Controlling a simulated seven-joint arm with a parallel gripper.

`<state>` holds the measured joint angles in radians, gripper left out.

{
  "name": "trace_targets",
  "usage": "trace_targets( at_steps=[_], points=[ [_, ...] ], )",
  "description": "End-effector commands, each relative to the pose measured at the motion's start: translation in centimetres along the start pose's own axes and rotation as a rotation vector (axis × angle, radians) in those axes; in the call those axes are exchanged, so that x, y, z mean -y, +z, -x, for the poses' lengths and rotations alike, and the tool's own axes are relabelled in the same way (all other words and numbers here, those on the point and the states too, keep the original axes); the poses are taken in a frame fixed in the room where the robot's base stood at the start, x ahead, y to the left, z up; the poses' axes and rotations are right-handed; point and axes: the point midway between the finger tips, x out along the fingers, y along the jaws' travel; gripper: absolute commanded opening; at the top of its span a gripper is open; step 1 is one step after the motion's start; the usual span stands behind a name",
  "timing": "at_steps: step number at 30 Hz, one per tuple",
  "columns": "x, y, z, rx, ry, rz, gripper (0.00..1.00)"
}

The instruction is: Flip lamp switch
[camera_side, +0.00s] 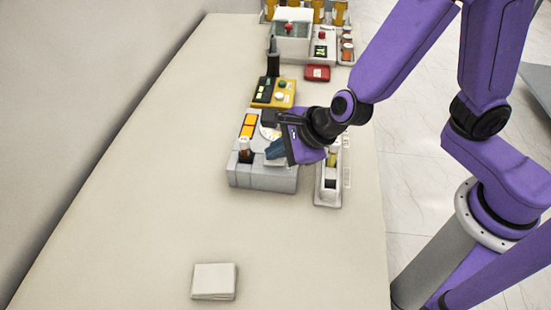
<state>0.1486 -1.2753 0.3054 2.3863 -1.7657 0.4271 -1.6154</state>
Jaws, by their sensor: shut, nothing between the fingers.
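A light grey device (262,179) sits on the table near the middle of the view. It has orange panels (249,125) and a small dark upright part with a brown base (246,150) on its top. No part can be clearly picked out as the lamp switch.
A narrow grey tray (328,192) holding small parts stands just right of the device. Behind are a yellow box (274,92), a red box (317,73) and a white machine (292,45). A white pad (214,281) lies in front. The table's left side is clear.

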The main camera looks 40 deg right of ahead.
Motion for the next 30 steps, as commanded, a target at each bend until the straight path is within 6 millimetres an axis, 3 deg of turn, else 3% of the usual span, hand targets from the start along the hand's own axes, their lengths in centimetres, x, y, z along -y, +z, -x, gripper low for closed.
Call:
trace_targets(
  at_steps=[30],
  points=[
    [-0.59,-0.91,-0.80,-0.012,0.006,-0.002,0.00]
  ],
)
